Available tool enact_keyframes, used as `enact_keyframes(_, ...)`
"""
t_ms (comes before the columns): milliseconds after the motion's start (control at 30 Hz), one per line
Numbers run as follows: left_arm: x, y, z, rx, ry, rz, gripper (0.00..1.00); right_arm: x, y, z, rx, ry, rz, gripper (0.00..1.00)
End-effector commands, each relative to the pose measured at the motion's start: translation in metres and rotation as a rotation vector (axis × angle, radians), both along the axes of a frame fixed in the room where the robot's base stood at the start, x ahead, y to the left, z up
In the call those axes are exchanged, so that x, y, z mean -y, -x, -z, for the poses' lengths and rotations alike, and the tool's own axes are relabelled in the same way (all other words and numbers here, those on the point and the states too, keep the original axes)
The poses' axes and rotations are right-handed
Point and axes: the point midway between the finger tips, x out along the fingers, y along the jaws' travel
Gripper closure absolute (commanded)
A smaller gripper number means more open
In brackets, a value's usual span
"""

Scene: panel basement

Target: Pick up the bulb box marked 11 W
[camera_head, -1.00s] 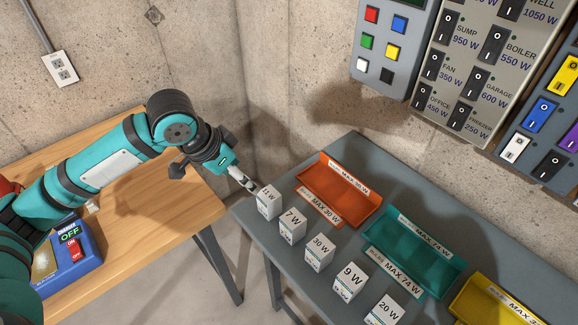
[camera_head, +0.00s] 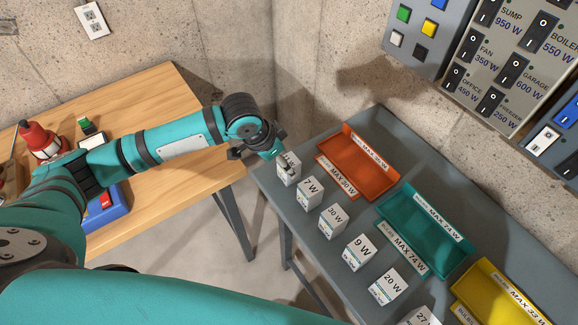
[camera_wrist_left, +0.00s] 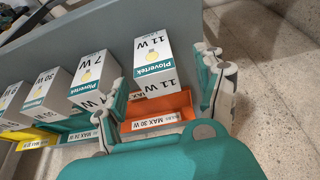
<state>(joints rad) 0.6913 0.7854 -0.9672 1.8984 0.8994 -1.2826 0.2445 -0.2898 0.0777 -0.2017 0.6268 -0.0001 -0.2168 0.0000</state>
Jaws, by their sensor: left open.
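The white 11 W bulb box (camera_head: 288,174) stands upright at the near-left corner of the grey table in the head view, its upper part covered by my left gripper (camera_head: 285,158). In the left wrist view the 11 W box (camera_wrist_left: 153,60) shows its marking and the Plovertek label clearly. My left gripper (camera_wrist_left: 163,88) is open, one finger to each side of the box in that view. The left finger is near the gap towards the 7 W box (camera_wrist_left: 92,78). I cannot tell whether either finger touches the 11 W box. My right gripper is out of view.
The 7 W, 30 W (camera_head: 332,220), 9 W (camera_head: 359,252) and 20 W (camera_head: 388,286) boxes stand in a row along the near edge. Orange (camera_head: 382,182), teal (camera_head: 447,242) and yellow (camera_head: 480,283) trays lie behind. A wooden bench (camera_head: 190,212) is left, with a floor gap between.

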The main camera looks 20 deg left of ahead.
Motion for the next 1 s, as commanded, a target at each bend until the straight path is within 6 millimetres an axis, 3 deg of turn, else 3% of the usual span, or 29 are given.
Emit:
enact_keyframes(167,0.011,-0.006,0.021,-0.004,0.001,0.0,0.29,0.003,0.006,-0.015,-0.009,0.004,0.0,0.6)
enact_keyframes(300,0.014,-0.011,0.038,-0.002,0.0,-0.001,0.29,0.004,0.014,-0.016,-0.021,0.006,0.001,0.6)
enact_keyframes(600,0.015,-0.013,0.044,0.0,0.0,0.001,0.29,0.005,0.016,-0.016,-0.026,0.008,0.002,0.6)
enact_keyframes(1000,0.015,-0.013,0.043,0.0,0.0,0.0,0.81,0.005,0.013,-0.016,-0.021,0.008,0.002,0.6)
